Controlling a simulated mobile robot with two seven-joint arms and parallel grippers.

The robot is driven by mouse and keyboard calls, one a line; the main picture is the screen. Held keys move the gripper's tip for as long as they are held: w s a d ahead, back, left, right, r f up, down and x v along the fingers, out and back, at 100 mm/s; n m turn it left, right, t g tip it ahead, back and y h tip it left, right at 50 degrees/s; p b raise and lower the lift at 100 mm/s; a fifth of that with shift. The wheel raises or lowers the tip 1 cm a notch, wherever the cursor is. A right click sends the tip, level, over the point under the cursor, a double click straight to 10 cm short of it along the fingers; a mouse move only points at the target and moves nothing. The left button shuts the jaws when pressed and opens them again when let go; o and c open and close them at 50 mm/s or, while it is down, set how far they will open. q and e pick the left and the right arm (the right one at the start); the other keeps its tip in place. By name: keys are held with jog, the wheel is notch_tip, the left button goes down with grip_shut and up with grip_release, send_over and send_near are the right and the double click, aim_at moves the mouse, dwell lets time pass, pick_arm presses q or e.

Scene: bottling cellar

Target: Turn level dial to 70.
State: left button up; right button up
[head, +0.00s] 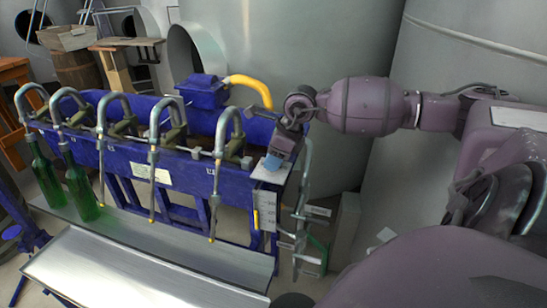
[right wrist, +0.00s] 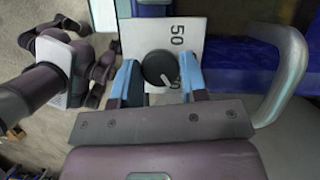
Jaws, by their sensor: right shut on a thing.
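The level dial (right wrist: 158,68) is a round black knob with a white pointer mark, on a white plate (right wrist: 189,33) in the right wrist view. The number 50 shows on the plate above right of the knob, and another number is partly hidden by a finger. The pointer slants toward the lower right of that picture. My right gripper (right wrist: 158,82) has its blue fingers on both sides of the knob and is shut on it. In the head view, my right gripper (head: 280,150) is at the right end of the blue filling machine (head: 180,172), where it hides the dial. My left gripper is not in view.
Several curved metal filling spouts (head: 154,150) line the machine's front. Two green bottles (head: 80,190) stand under the left spouts. A metal pipe (right wrist: 290,70) curves close on the right in the wrist view. Large grey tanks (head: 300,45) stand behind.

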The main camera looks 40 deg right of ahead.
dwell(0.5)
jog(key=o, duration=0.9)
jog(key=p+v, duration=0.1)
jog(key=v, duration=1)
jog(key=shift+f, duration=0.1)
